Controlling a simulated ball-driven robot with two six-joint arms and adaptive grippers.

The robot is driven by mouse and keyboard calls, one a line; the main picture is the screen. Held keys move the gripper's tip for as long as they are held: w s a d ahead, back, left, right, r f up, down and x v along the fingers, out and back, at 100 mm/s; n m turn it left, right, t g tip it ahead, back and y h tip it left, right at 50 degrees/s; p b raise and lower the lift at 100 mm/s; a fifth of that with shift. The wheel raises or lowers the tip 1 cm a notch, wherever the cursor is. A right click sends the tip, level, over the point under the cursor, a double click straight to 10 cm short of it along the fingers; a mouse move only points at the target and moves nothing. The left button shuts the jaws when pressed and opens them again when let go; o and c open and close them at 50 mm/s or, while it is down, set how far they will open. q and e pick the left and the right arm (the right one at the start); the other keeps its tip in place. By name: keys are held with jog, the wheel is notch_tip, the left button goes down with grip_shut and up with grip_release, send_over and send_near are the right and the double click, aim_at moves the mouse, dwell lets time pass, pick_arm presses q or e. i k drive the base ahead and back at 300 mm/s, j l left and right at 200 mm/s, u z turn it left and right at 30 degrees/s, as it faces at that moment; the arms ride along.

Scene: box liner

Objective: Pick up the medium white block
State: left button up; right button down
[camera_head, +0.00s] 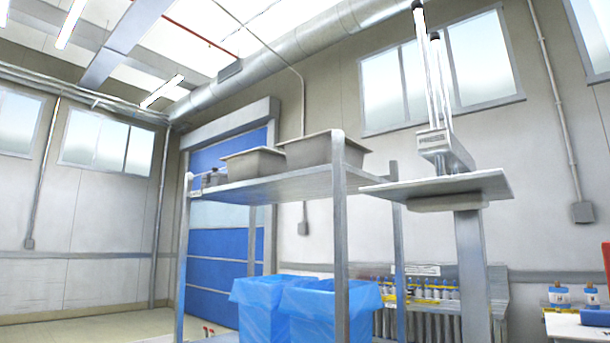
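I see no medium white block that I can make out in the head view. Neither of my grippers shows in this view. A metal shelf rack (300,186) stands in the middle, seen from below its top shelf. Two grey bins (322,150) (252,164) sit on that top shelf, and their insides are hidden from this low angle. Two boxes with blue liners (325,308) (262,300) stand lower down within the rack.
A press (445,150) on a flat plate and post (470,260) stands right of the rack. Several bottles (440,290) line a ledge behind. Blue-and-white containers (560,296) stand at the far right. A blue roller door (222,240) is behind. Open floor (80,332) shows at left.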

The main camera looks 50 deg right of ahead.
aim_at(315, 150)
jog(key=i+z, duration=0.4)
jog(key=i+j+z, duration=0.25)
jog(key=z, duration=0.15)
jog(key=i+j+z, duration=0.3)
jog(key=z, duration=0.15)
jog(key=i, duration=0.1)
